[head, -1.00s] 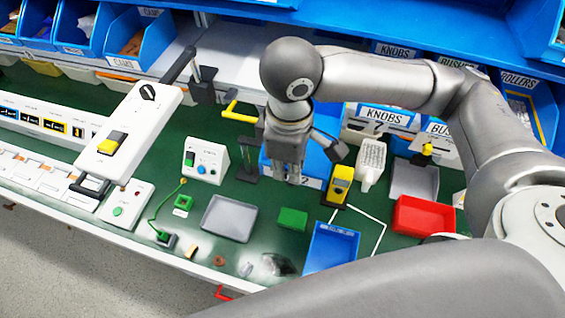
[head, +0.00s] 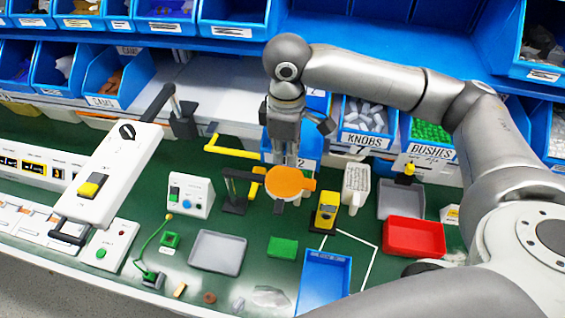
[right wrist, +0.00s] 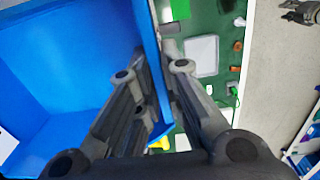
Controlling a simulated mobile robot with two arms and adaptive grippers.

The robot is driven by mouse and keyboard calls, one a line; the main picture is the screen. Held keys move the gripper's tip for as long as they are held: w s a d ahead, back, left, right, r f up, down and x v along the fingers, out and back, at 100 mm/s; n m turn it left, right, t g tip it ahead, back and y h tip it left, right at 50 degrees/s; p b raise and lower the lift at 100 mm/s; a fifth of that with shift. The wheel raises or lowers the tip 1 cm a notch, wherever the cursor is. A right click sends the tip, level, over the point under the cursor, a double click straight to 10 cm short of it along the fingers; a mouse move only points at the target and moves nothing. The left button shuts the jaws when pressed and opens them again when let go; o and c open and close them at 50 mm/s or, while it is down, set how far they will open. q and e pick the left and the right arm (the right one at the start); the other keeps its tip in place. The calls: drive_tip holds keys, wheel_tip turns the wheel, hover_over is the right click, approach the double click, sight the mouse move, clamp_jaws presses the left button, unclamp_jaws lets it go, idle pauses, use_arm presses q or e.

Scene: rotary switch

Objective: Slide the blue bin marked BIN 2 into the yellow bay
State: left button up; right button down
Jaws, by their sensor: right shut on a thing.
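The blue bin (head: 272,157), its label ending in 2, is at the back of the green bench, mostly behind my right gripper (head: 287,160). My right gripper is shut on its wall; in the right wrist view, the fingers (right wrist: 155,100) straddle the wall of the blue bin (right wrist: 60,75). Yellow bars (head: 235,152), seemingly part of the yellow bay, stand left of the bin. Another yellow piece (head: 257,184) shows lower, near its front. Whether the bin sits between them is hidden. A grey gripper, seemingly my left (right wrist: 300,12), shows at the wrist view's corner; its jaws are unclear.
An orange disc (head: 287,182) and a yellow device (head: 326,212) stand in front of the bin. Blue shelf bins (head: 365,125) are behind. A blue tray (head: 325,278) lies in front.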

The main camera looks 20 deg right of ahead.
drive_tip(key=w+d, duration=0.1)
drive_tip(key=w, duration=0.1)
drive_tip(key=w+d, duration=0.4)
drive_tip(key=w, duration=0.1)
drive_tip(key=shift+w+d+f, duration=0.1)
drive_tip(key=shift+d+f, duration=0.1)
drive_tip(key=shift+f, duration=0.15)
drive_tip(key=shift+w+d+f, duration=0.25)
drive_tip(key=shift+w+d, duration=0.4)
drive_tip(key=shift+w, duration=0.2)
drive_tip(key=c, duration=1.5)
unclamp_jaws()
drive_tip(key=shift+s+a+r, duration=0.1)
drive_tip(key=shift+r, duration=5.9)
